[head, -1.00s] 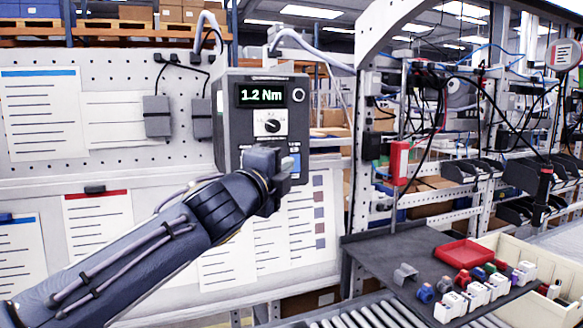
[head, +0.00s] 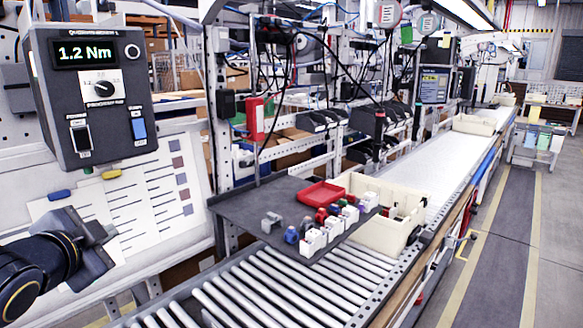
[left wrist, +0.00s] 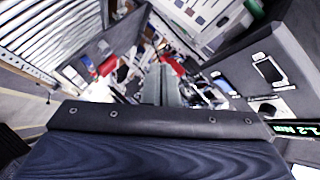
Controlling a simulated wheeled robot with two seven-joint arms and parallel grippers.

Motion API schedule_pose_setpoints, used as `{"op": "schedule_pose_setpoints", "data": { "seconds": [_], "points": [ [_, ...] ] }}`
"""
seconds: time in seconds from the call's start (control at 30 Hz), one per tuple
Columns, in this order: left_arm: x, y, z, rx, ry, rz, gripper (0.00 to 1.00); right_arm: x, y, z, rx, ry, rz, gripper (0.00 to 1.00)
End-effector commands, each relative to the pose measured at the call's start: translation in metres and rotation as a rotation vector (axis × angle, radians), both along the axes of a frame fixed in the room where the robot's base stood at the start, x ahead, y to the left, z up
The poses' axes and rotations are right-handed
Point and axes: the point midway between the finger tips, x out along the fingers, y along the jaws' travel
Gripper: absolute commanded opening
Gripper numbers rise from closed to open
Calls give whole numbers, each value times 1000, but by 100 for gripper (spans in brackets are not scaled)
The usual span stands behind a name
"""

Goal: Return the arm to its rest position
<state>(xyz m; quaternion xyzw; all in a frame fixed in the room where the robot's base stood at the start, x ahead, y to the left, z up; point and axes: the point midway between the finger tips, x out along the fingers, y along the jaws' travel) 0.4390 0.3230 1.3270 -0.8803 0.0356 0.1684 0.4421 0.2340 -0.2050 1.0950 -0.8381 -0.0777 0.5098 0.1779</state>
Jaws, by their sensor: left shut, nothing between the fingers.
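My left gripper (head: 97,243) is at the lower left of the head view, below the torque control box (head: 95,95) and apart from it. It is shut and empty. In the left wrist view its fingers (left wrist: 166,85) show close together in the middle. The box is dark grey, with a lit display (head: 86,53) reading 1.2 Nm, a dial (head: 102,88) and a blue switch (head: 139,126). It also shows at the right of the left wrist view (left wrist: 270,75). My right gripper is not in view.
A dark shelf (head: 240,208) holds a red tray (head: 322,194) and several small coloured parts. A cream bin (head: 383,236) stands beside it. A roller conveyor (head: 265,295) runs below. A dark tool (head: 379,130) hangs at the middle right. The aisle (head: 505,240) at right is clear.

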Motion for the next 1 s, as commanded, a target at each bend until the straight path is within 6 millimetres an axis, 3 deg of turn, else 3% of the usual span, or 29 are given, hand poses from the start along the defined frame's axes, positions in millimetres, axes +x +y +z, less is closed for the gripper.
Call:
{"op": "schedule_pose_setpoints", "data": {
  "seconds": [0.03, 0.2, 0.3, 0.4, 0.57, 0.8, 1.0],
  "points": [
    [-22, -3, -33, -135, 80, 42, 0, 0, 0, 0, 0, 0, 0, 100],
    [-97, -37, -133, -592, 365, 203, 0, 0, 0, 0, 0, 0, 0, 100],
    [-139, -64, -177, -812, 517, 302, 0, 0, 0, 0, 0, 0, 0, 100],
    [-172, -89, -207, -977, 637, 386, 0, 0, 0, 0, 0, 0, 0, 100],
    [-201, -113, -230, -1120, 745, 463, 0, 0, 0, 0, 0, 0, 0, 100],
    [-205, -117, -234, -1147, 764, 476, 0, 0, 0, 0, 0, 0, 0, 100],
    [-205, -117, -233, -1145, 764, 475, 0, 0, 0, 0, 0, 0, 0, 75]
  ]
}}
